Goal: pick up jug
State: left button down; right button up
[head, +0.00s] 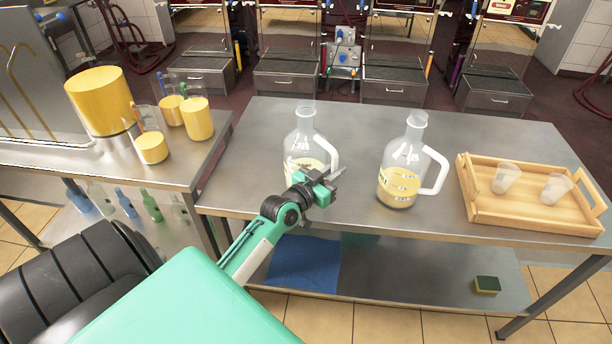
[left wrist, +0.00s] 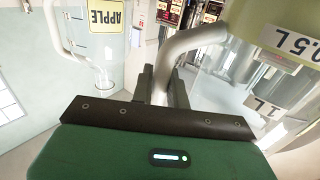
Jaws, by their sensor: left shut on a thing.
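Two clear glass jugs with white handles and pale yellow contents are on the steel table (head: 262,125). My left gripper (head: 320,187) is at the handle of the left jug (head: 304,135). In the left wrist view the fingers (left wrist: 163,88) are shut on the white handle (left wrist: 190,42), with the jug's wall and volume marks at right. The gripper hides the left jug's lower part, so I cannot tell whether its base touches the table. The other jug (head: 398,170) stands upright to the right; an upside-down APPLE label (left wrist: 106,16) shows in the wrist view. My right gripper is out of view.
A wooden tray (head: 530,220) holding two clear cups (head: 506,177) is at the table's right. A side counter at left holds a large yellow container (head: 100,98) and several yellow-filled vessels. A sponge (head: 487,285) lies on the lower shelf. The table's back is clear.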

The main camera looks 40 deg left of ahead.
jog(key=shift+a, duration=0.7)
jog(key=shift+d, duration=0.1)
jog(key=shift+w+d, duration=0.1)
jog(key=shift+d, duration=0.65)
pick_arm(q)
jog(key=shift+r, duration=0.15)
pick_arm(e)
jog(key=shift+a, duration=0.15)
